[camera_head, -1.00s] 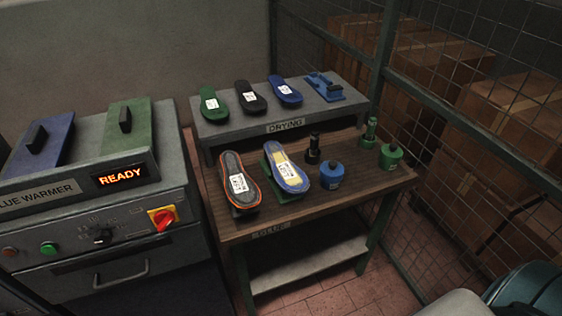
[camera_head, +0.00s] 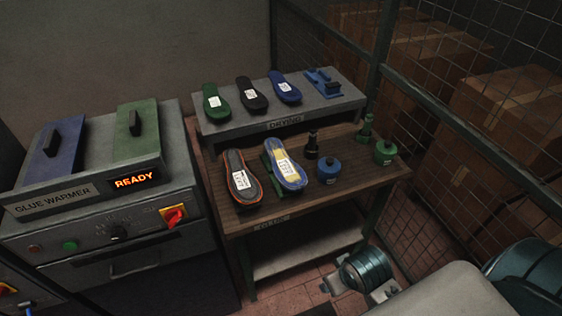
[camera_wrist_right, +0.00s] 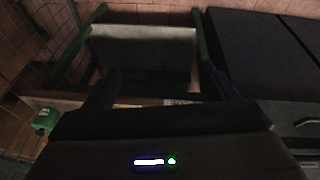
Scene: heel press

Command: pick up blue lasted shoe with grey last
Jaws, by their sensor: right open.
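A shoe form with a blue rim, a yellowish sole and a white label (camera_head: 287,167) lies on a green support on the wooden table. It is the blue shoe on that table; I cannot make out a grey last under it. Left of it is a dark grey one with an orange rim (camera_head: 241,178). My right gripper (camera_wrist_right: 163,88) is open and empty in the right wrist view, its two dark fingers spread in front of the table's lower part. The shoe does not show in that view. My left gripper is not in view.
The wooden table (camera_head: 330,199) also holds a blue pot (camera_head: 330,172), a green pot (camera_head: 385,152) and dark and green bottles. Behind it, the drying shelf (camera_head: 215,130) bears green, black and blue soles. The glue warmer (camera_head: 120,228) stands left; a mesh fence (camera_head: 437,140) stands right.

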